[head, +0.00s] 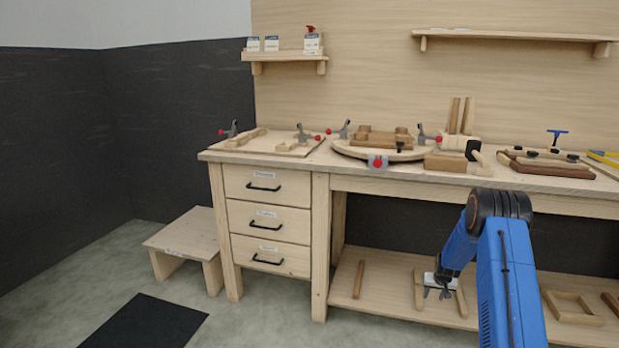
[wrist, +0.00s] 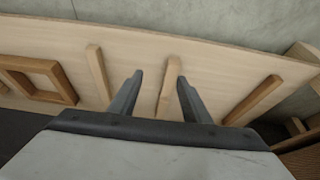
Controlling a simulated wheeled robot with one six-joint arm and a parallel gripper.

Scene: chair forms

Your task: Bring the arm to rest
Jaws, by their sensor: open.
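My gripper (head: 438,290) hangs at the end of my blue arm in the head view, in front of the bench's lower shelf (head: 390,293). In the wrist view its two dark fingers (wrist: 158,98) are spread apart with nothing held between them. Beyond the gap a pale wooden strip (wrist: 170,85) lies on the shelf. The fingers look apart from it, but the exact distance cannot be told. My arm bends at a dark elbow joint and covers part of the shelf and bench in the head view.
Above is the workbench top (head: 335,165) with clamps, a round turntable jig (head: 345,151) and wooden parts. The shelf also bears a brown strip (head: 359,279) and a wooden frame (head: 572,306). A step stool (head: 180,240) and a black mat (head: 146,322) are on the floor at left.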

